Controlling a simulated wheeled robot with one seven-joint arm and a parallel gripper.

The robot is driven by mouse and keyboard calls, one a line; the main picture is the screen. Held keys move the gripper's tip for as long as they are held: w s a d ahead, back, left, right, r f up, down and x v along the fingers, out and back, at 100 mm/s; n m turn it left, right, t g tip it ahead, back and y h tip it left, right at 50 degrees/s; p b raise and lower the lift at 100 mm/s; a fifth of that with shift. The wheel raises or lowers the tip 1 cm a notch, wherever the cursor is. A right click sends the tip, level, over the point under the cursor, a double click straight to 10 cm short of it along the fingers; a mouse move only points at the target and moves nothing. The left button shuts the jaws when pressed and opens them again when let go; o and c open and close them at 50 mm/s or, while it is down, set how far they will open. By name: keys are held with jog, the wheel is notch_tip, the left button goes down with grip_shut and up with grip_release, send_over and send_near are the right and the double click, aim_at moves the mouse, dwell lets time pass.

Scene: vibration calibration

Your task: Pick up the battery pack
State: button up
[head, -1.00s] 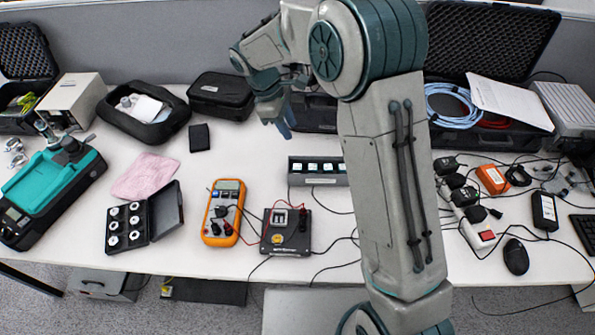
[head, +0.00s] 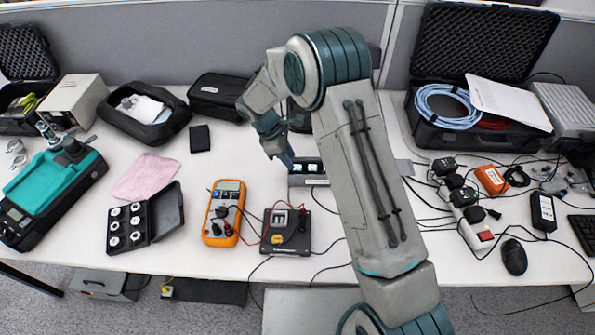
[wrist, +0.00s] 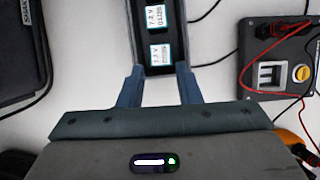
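A dark rack (head: 312,181) stands on the table below my arm, with several battery packs (head: 315,169) in it. Their pale labels face up. In the wrist view, two labelled battery packs (wrist: 160,54) show in the rack (wrist: 150,71), in a row running away from my gripper. My gripper (wrist: 158,76) is open and empty, its two fingers apart on either side of the rack's near end. In the head view, my gripper (head: 287,160) is at the rack's left end. My arm hides part of the table behind the rack.
A black test box (head: 287,241) with red and black leads and an orange multimeter (head: 222,223) lie in front of the rack. A black case (head: 220,96) is behind to the left. Cables trail around the rack. Clear table lies left of the rack.

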aim_at(296, 167)
jog(key=shift+p+x, duration=0.5)
jog(key=shift+x, duration=1.8)
jog(key=shift+s+d+r, duration=0.1)
jog(key=shift+d, duration=0.05)
jog(key=shift+c, duration=0.3)
jog(key=c, duration=0.6)
jog(key=shift+r, duration=0.15)
